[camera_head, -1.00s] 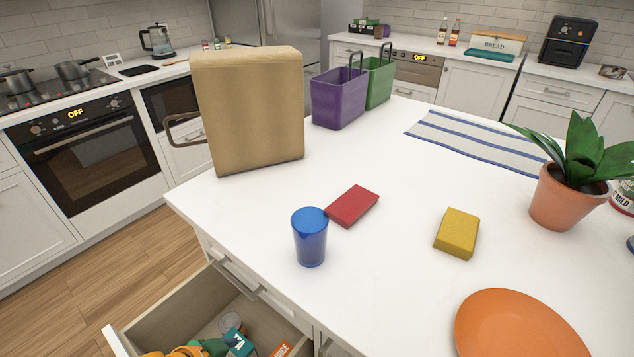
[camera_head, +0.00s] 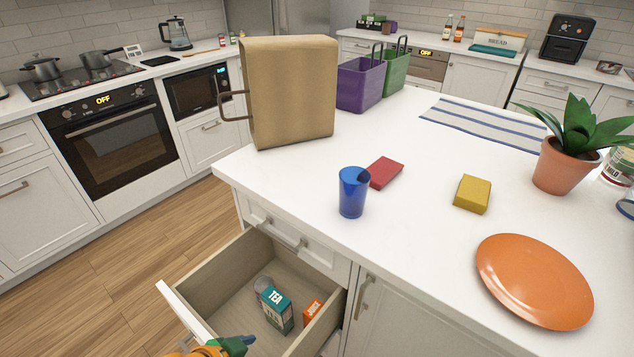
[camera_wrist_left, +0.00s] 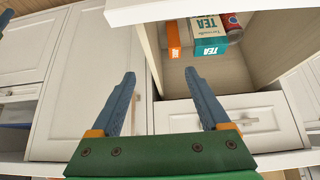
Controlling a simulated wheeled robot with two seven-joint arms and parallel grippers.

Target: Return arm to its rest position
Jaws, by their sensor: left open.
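My left gripper (camera_head: 238,345) shows at the bottom of the head view, by the front of an open drawer (camera_head: 187,312). In the left wrist view the gripper (camera_wrist_left: 160,74) has its two blue fingers spread wide with nothing between them. The drawer shows beyond the fingertips there, with a teal tea box (camera_wrist_left: 207,36), an orange juice box (camera_wrist_left: 174,38) and a can (camera_wrist_left: 232,27) inside. In the head view the tea box (camera_head: 276,309), juice box (camera_head: 312,310) and can (camera_head: 262,284) lie in the drawer.
The white island counter (camera_head: 420,235) holds a blue cup (camera_head: 352,193), red block (camera_head: 384,172), yellow block (camera_head: 472,194), orange plate (camera_head: 535,280), potted plant (camera_head: 565,165), brown bag (camera_head: 290,92) and purple basket (camera_head: 360,86). Open wooden floor (camera_head: 120,270) lies left of the drawer.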

